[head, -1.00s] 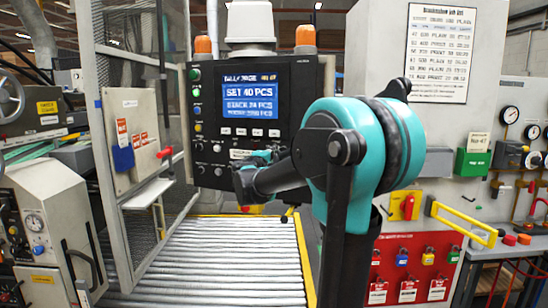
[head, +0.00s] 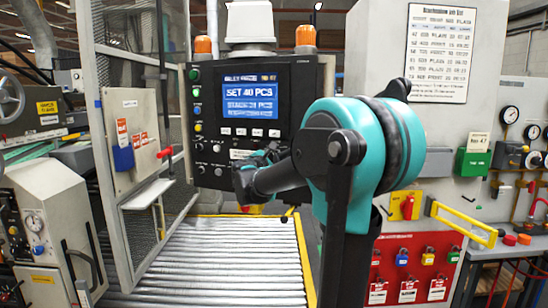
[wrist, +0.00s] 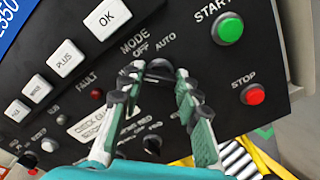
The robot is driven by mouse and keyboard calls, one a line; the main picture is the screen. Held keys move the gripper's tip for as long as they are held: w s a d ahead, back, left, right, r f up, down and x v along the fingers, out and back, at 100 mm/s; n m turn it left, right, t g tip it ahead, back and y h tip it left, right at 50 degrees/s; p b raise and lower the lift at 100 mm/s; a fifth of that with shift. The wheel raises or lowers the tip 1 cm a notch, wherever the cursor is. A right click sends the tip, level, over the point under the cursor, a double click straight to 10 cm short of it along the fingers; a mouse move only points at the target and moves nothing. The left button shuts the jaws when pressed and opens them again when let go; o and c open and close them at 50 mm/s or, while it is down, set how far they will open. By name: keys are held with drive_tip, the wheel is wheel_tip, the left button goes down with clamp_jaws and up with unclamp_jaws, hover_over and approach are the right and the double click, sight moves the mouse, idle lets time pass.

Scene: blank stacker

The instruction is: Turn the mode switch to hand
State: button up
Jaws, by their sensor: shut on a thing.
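The mode switch (wrist: 160,67) is a black knob on the dark control panel (wrist: 225,72), under the printed words MODE, OFF and AUTO in the wrist view. My gripper (wrist: 159,78) has its two green-and-grey fingers on either side of the knob, shut on it. No HAND label can be read; the fingers cover part of the panel there. The knob's pointing direction cannot be made out. In the head view my gripper (head: 262,158) is at the lower part of the panel (head: 305,90), and my arm hides the switch.
A green START button (wrist: 229,29) and a red STOP button (wrist: 252,94) sit right of the switch in the wrist view. White keys, including OK (wrist: 107,17), are to the left. A roller conveyor (head: 215,260) runs below the panel. A mesh guard (head: 135,75) stands left.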

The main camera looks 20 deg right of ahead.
drive_tip(key=shift+n, duration=0.3)
idle(0.4)
drive_tip(key=o, duration=1.2)
drive_tip(key=shift+c, duration=0.2)
drive_tip(key=v, duration=1.2)
